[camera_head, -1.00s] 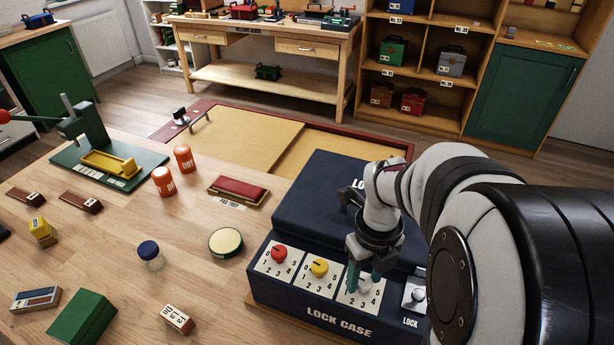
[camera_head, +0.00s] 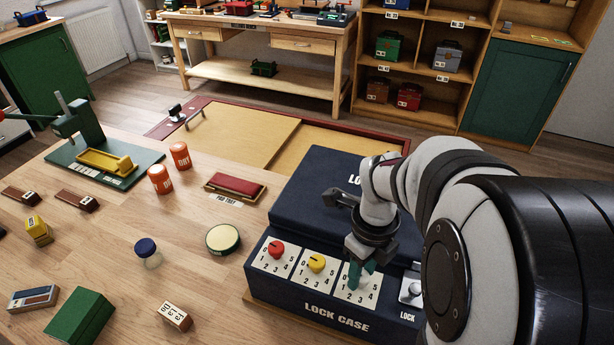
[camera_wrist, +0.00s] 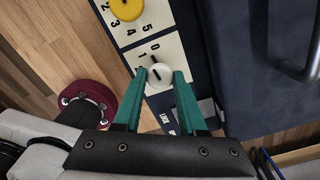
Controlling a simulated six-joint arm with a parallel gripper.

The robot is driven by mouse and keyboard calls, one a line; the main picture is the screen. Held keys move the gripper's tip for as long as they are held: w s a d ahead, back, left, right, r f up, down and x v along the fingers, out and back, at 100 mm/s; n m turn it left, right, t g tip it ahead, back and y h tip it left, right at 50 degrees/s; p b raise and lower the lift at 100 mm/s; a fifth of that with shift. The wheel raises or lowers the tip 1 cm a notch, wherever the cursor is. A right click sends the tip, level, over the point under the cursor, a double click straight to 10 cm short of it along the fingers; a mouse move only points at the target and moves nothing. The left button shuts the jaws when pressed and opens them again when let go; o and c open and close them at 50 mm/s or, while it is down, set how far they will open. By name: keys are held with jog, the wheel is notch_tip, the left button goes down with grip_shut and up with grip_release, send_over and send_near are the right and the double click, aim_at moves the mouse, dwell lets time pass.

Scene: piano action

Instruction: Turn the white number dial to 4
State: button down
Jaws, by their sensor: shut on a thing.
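The white number dial (camera_wrist: 157,76) is a round knob on a white number card at the right end of the row on the dark blue lock case (camera_head: 275,295). In the wrist view a short dark pointer mark shows on it, near the printed 1 and 0; the exact number it marks is hard to tell. My gripper (camera_wrist: 160,73) is shut on the dial, with one green finger on each side. In the head view my gripper (camera_head: 357,278) comes down over the card and hides most of the dial.
A yellow dial (camera_head: 317,264) and a red dial (camera_head: 277,250) sit to the left on the same case. A silver lock knob (camera_head: 411,289) is close on the right. The raised back of the case (camera_head: 320,190) stands behind my gripper.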

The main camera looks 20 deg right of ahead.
jog(key=n, duration=1.4)
jog(key=shift+n, duration=0.3)
jog(key=n, duration=0.3)
jog(key=shift+n, duration=0.3)
jog(key=n, duration=0.3)
jog(key=shift+n, duration=0.3)
jog(key=n, duration=0.6)
jog(key=shift+n, duration=0.3)
jog(key=shift+c, duration=2.3)
grip_release()
